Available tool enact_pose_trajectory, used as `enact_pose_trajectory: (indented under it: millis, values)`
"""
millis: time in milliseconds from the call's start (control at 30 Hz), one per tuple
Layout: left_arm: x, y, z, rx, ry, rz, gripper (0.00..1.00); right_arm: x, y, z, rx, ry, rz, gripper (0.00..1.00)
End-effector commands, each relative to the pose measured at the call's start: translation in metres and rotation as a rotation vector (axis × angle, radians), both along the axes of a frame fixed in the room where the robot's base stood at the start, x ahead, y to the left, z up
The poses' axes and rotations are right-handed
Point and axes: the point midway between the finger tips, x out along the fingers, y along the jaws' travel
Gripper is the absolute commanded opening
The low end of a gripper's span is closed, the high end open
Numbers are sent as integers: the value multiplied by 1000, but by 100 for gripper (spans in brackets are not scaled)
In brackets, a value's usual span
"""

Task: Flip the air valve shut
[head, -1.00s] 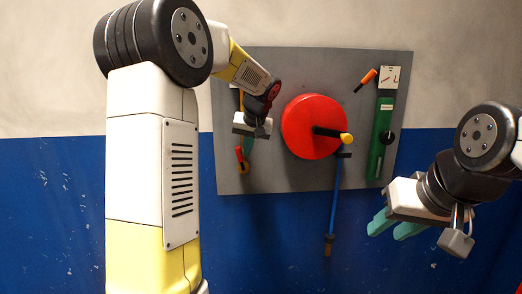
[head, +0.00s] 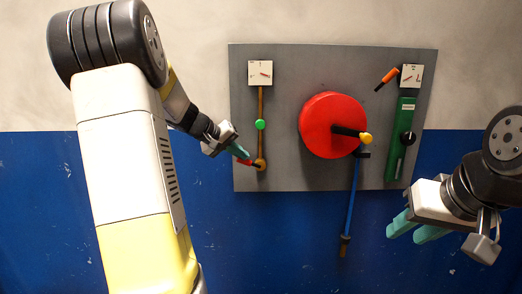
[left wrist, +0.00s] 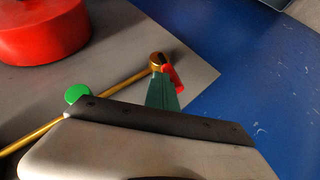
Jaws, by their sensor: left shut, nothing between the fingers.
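The air valve's red handle (head: 246,162) is at the lower left of the grey panel. It points left and slightly up from a brass pivot (head: 261,165) at the foot of a brass pipe. In the left wrist view the red handle (left wrist: 173,78) is just right of my fingertips, beside the brass pivot (left wrist: 156,60). My left gripper (head: 238,150) is shut and empty, its teal fingers (left wrist: 162,93) close to the handle; I cannot tell whether they touch. My right gripper (head: 413,229) is open and empty, below the panel's right side.
A green knob (head: 260,124) and a gauge (head: 260,73) sit above the valve. A red wheel (head: 327,125) with a yellow-tipped crank (head: 365,138) juts from mid-panel, a blue rod (head: 352,205) hanging below. A green slotted plate (head: 398,150) is at the right.

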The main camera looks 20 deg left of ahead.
Motion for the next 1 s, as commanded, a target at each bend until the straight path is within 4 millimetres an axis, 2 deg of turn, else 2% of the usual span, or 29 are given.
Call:
enact_pose_trajectory:
  millis: [400, 1000]
  values:
    - [-4, 16, -24, -307, -86, 1, 0, 0, 0, 0, 0, 0, 0, 36]
    - [-6, 19, -34, -298, -83, 0, 0, 0, 0, 0, 0, 0, 0, 36]
